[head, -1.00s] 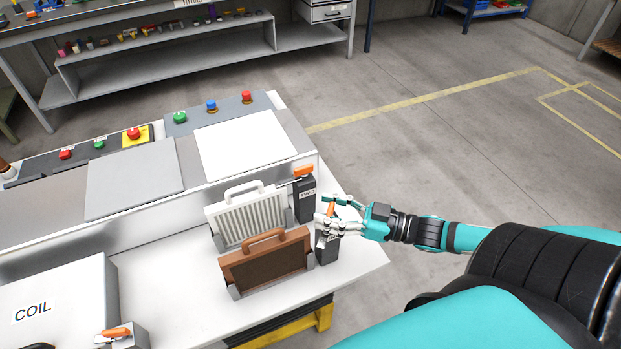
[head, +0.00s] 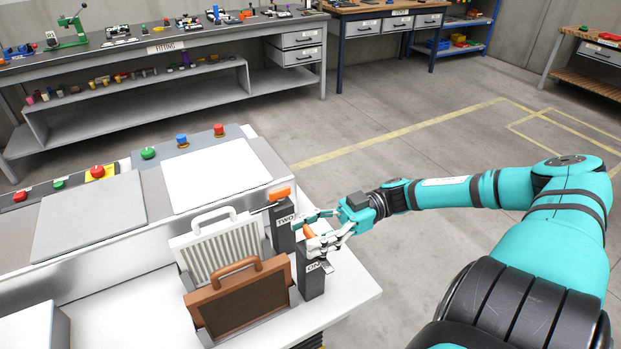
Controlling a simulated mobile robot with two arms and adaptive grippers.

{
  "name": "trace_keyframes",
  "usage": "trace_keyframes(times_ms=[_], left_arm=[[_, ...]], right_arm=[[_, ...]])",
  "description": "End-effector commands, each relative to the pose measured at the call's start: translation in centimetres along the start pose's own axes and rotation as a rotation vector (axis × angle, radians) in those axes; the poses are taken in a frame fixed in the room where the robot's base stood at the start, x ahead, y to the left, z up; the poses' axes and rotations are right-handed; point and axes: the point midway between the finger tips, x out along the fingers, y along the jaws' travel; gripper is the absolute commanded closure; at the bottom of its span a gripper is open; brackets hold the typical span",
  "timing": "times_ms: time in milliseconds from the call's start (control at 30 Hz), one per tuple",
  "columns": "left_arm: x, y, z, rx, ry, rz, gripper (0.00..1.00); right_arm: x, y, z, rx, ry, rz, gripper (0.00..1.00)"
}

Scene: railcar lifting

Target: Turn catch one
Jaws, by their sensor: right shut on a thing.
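Catch one is a dark post (head: 311,278) with a label that reads "ON", partly covered, and an orange handle (head: 308,232) at its top. My right gripper (head: 314,236) is shut on the orange handle, with its white fingers around it. Catch two, a dark post (head: 283,238) labelled "TWO" with an orange handle (head: 279,193), stands just behind and to the left. A brown framed panel (head: 245,303) and a white ribbed panel (head: 222,247) stand upright in holders left of the posts. My left gripper is not in view.
A control console with a red button (head: 218,130), a blue button (head: 182,140) and a green button (head: 148,153) lies behind the panels. A bench labelled "FITTING" (head: 170,45) stands at the back. The floor to the right is clear.

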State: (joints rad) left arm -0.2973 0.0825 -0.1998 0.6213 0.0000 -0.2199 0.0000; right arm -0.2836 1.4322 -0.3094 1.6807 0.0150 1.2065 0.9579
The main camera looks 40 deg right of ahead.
Motion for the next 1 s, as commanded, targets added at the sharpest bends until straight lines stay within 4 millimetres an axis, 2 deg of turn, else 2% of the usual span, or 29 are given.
trace_keyframes(times_ms=[100,533,567,600,767,1000], left_arm=[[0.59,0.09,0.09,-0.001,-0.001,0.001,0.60],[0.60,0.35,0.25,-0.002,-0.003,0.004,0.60],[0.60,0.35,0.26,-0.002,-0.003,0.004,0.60],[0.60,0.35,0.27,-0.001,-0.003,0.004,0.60],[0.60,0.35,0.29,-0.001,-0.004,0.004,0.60],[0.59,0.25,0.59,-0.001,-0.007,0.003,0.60]], right_arm=[[-0.02,0.01,0.20,-0.004,-0.002,-0.018,1.00],[-0.01,-0.03,0.04,-0.003,-0.002,-0.027,1.00],[-0.01,-0.02,0.05,-0.003,-0.002,-0.026,0.51],[-0.01,-0.02,0.04,-0.003,-0.002,-0.026,0.46],[0.00,-0.02,0.03,-0.002,-0.001,-0.026,0.27],[-0.02,-0.02,0.02,-0.001,-0.001,-0.026,0.27]])
